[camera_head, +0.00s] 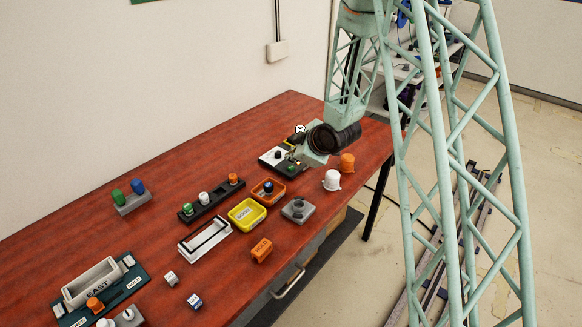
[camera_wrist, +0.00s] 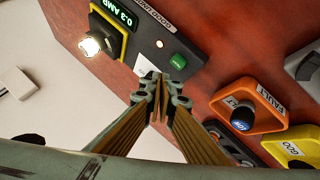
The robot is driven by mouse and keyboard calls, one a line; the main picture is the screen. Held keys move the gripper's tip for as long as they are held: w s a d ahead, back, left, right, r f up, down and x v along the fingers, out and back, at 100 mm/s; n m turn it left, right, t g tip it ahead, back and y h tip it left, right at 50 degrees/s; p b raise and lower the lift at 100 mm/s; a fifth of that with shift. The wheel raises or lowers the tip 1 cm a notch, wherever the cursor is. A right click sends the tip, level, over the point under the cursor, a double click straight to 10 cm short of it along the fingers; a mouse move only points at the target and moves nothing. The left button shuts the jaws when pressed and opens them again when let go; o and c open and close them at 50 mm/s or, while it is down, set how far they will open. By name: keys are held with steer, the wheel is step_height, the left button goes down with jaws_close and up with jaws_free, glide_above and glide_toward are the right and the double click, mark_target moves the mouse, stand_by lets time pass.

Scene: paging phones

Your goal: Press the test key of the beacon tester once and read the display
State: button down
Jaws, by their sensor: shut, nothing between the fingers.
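The beacon tester (camera_wrist: 145,45) lies across the top of the wrist view, with a dark body and a white panel. A beacon (camera_wrist: 92,44) glows white in the yellow-edged part beside the display. The green test key (camera_wrist: 179,61) and a small pale light (camera_wrist: 159,44) sit on the body. My gripper (camera_wrist: 158,84) is shut and empty, its tips beside the green key, apart from it in the picture. In the head view the tester (camera_head: 272,159) stands at the table's far end, partly hidden by my arm.
An orange FAULT tray (camera_wrist: 262,122) holds a blue-topped piece; a yellow GOOD tray (camera_head: 240,222) is beside it. A beacon rack (camera_head: 215,199), grey block (camera_head: 298,218), white beacon (camera_head: 332,180) and orange beacon (camera_head: 347,163) stand nearby.

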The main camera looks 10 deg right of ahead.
steer(key=shift+r+p, duration=0.75)
steer(key=shift+r, duration=1)
step_height(320, 180, up, 13)
steer(key=m+h, duration=0.2)
steer(key=m, duration=0.1)
glide_above(292, 169)
steer(key=s+d, duration=0.3)
steer(key=s, duration=0.4)
steer(key=s+d+r+m+g+h, duration=0.2)
steer(key=s+r+m, duration=0.2)
steer(key=s+r, duration=0.8)
steer(key=s+a+r+m+g, duration=0.1)
steer(key=s+a+r+m, duration=0.1)
steer(key=s, duration=1.6)
steer(key=s+a+r+m+g+y, duration=0.1)
steer(key=s+a+r+m, duration=0.2)
steer(key=s, duration=1.6)
step_height(292, 169, up, 2)
steer(key=shift+s+m+g, duration=0.3)
steer(key=shift+g, duration=0.1)
